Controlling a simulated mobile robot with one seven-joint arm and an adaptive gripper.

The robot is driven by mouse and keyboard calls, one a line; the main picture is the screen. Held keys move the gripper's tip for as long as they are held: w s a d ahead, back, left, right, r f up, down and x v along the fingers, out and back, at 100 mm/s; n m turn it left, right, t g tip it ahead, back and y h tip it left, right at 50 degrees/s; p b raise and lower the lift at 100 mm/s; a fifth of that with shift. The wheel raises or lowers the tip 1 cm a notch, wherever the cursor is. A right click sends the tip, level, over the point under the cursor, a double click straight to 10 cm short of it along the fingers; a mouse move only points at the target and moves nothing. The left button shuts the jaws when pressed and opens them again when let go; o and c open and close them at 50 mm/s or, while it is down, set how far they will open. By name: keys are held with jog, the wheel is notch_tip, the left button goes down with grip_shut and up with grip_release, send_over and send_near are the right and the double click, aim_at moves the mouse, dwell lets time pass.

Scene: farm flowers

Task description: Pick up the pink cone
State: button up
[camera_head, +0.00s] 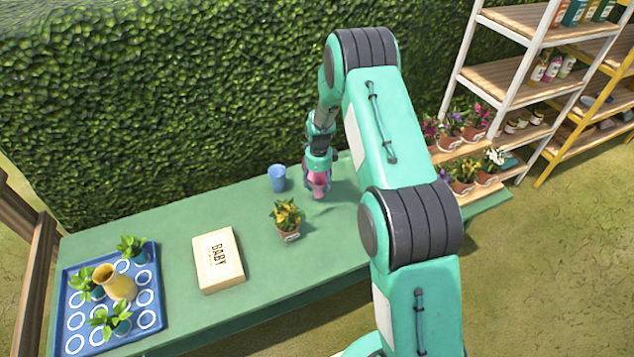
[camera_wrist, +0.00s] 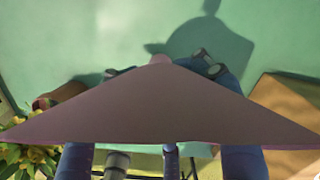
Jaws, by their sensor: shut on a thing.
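The pink cone (camera_head: 318,184) is at my gripper (camera_head: 319,168), near the back edge of the green table. In the wrist view the cone (camera_wrist: 160,112) fills the middle as a wide, dark pinkish triangle that narrows between my fingers. My gripper is shut on it, and the cone hides much of the fingers. I cannot tell whether the cone touches the table or is just above it.
A blue cup (camera_head: 278,178) stands close left of the cone. A yellow-flowered pot (camera_head: 287,218) and a wooden "BABY" box (camera_head: 218,260) are nearer the front left. A blue tray (camera_head: 72,343) holds plants and a yellow vase (camera_head: 114,282). Potted flowers (camera_head: 463,172) stand at right.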

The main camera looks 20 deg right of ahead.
jog(key=s+a+r, duration=0.1)
jog(key=s+a, duration=0.1)
jog(key=s, duration=1)
jog(key=shift+s+a, duration=0.2)
jog(key=shift+s, duration=0.15)
